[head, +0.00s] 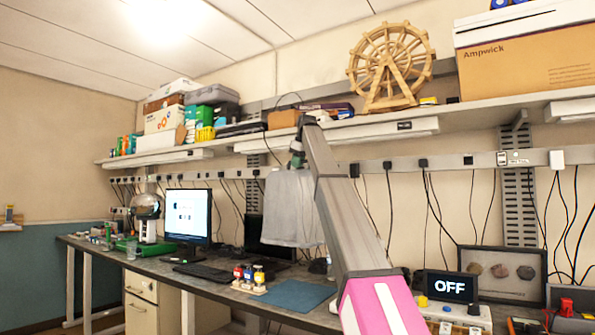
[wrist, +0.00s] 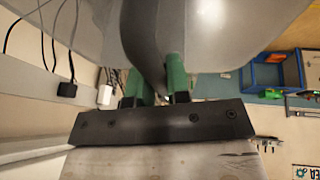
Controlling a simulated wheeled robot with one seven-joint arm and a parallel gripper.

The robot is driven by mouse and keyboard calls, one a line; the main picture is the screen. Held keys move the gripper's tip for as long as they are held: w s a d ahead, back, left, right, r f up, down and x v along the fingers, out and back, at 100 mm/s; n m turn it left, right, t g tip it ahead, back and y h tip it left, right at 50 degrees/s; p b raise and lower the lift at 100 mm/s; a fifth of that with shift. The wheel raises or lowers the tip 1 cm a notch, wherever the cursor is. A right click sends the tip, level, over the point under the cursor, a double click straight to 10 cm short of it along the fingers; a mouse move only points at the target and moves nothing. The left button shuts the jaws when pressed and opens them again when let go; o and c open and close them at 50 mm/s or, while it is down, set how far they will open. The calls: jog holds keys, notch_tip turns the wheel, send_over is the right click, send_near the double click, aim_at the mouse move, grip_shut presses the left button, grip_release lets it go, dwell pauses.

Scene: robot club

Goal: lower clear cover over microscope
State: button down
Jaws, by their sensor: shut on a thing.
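The clear cover (head: 292,210), a milky see-through box, hangs upright in the air above the workbench in the head view. My gripper (head: 297,152) is at its top and shut on it. In the wrist view the green fingertips of my gripper (wrist: 155,82) close on a grey part of the cover (wrist: 225,35), whose pale surface fills the top of the picture. I cannot make out a microscope for certain; small dark shapes show beneath the cover, partly hidden by my arm.
The workbench (head: 100,247) holds a monitor (head: 188,215), a keyboard (head: 204,272), small coloured bottles (head: 249,275) and a blue mat (head: 291,296). An OFF display (head: 449,286) and a framed stone set (head: 502,274) stand at right. A loaded shelf (head: 370,134) runs above.

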jog(key=shift+r, duration=3.75)
jog(key=shift+s+d+f, duration=0.1)
jog(key=shift+s+d, duration=0.5)
jog(key=shift+d, duration=0.2)
jog(key=s+d, duration=0.7)
jog(key=d, duration=0.3)
jog(key=s+d, duration=0.7)
jog(key=d, duration=0.4)
jog(key=shift+s+d, duration=0.3)
jog(key=shift+s, duration=0.1)
jog(key=shift+f, duration=0.1)
jog(key=shift+s+a+f, duration=0.15)
